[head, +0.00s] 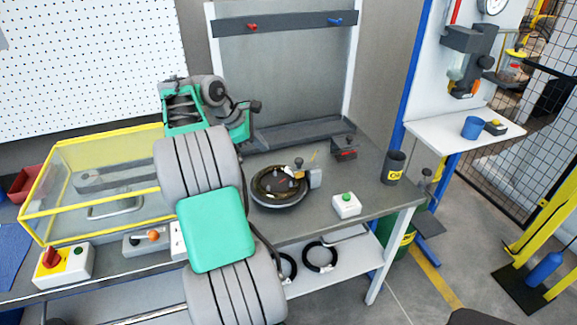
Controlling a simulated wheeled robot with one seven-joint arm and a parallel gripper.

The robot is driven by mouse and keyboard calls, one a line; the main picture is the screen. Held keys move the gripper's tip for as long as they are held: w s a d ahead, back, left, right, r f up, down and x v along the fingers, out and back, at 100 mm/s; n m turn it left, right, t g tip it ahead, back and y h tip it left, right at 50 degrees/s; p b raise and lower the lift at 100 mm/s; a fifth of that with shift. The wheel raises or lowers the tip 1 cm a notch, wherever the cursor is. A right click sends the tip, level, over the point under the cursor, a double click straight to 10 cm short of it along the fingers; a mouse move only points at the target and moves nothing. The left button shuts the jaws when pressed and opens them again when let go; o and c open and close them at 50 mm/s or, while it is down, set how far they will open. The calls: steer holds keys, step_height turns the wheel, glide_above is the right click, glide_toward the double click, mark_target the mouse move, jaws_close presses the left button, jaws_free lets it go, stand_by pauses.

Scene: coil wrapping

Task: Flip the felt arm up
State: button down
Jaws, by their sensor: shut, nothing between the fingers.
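A round dark dish-like unit (279,187) sits on the grey bench right of my arm. My grey and green arm crosses the middle left of the view.
A yellow-framed clear guard (55,190) stands left of my arm. A white box with a green button (346,205), a red-black block (343,148) and a dark cup (394,167) stand on the right of the bench (345,181). Black rings (319,257) are below.

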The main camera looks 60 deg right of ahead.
mark_target(305, 165)
steer(key=shift+s+d+f+g, duration=0.2)
steer(key=shift+s+d+f, duration=0.1)
steer(key=shift+s+d, duration=0.3)
steer(key=shift+s+d+f+g, duration=0.25)
steer(key=shift+s+d, duration=0.15)
steer(key=shift+s, duration=0.25)
steer(key=b+x, duration=0.2)
steer(key=x, duration=0.8)
steer(key=shift+w+f, duration=0.1)
steer(key=shift+w, duration=0.1)
